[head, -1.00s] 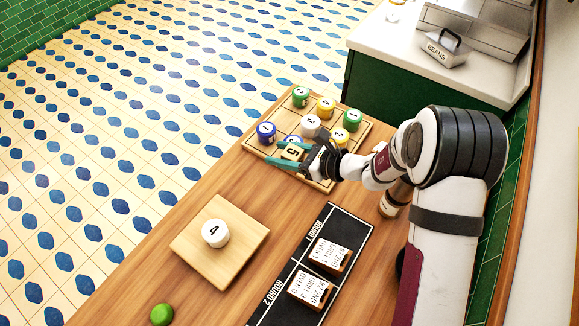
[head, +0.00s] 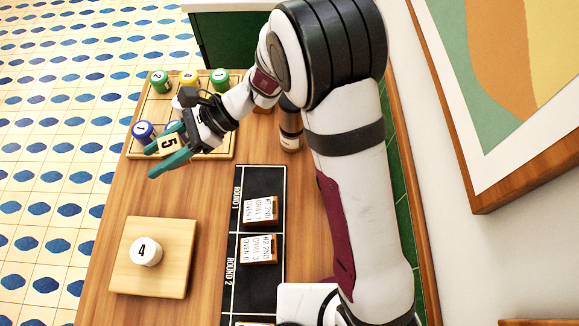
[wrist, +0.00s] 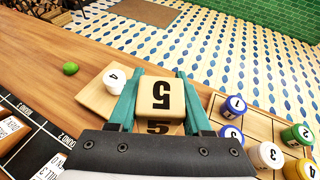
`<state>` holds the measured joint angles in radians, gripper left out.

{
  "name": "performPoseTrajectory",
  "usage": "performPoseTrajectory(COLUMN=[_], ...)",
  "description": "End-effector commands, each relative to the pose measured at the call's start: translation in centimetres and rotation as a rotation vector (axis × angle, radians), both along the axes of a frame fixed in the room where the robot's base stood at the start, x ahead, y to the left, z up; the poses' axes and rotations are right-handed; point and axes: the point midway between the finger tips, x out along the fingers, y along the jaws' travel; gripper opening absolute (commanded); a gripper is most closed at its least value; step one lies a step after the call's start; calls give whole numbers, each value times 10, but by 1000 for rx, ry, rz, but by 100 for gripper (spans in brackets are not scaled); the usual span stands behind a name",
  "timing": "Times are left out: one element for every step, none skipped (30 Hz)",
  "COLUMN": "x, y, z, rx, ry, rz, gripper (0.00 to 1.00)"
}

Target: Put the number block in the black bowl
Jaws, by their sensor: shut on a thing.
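The number block, a pale wooden cube marked 5 (head: 169,144), is between the teal fingers of my gripper (head: 170,150). I see no black bowl in either current view.
The wooden tray (head: 222,155) bears several coloured numbered cylinders. A white cylinder marked 4 (head: 146,251) stands on a square board (head: 172,284). Card blocks (head: 260,211) lie on the black round mat (head: 262,180). A green lime (wrist: 70,68) lies on the counter. Bare wood lies between tray and board.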

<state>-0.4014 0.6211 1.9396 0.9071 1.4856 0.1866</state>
Motion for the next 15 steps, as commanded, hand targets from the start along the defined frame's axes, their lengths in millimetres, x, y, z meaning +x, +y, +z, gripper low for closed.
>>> performPoseTrajectory(x=[-11,-19,-30,-38,-47,-58,-66,-73,-83,-90,-97,-105,-110,-114,-118], y=[-7,-13,-21,-28,-36,-48,-57,-67,-82,-94,-106,-124,-138,-152,-172], z=[-7,-11,-16,-20,-25,-30,-34,-38,-43,-46,-50,-53,-55,-57,-59], rx=[-1,-1,0,1,1,1,1,2,2,2,2,2,1,2,2], ry=[5,5,5,4,4,6,6,5,7,6,6,5,7,7,6], rz=[64,115,186,245,307,391,458,527,624,703,782,895,980,1067,1188], gripper=[0,0,0,0,0,0,0,0,0,0,0,0,0,0,0])
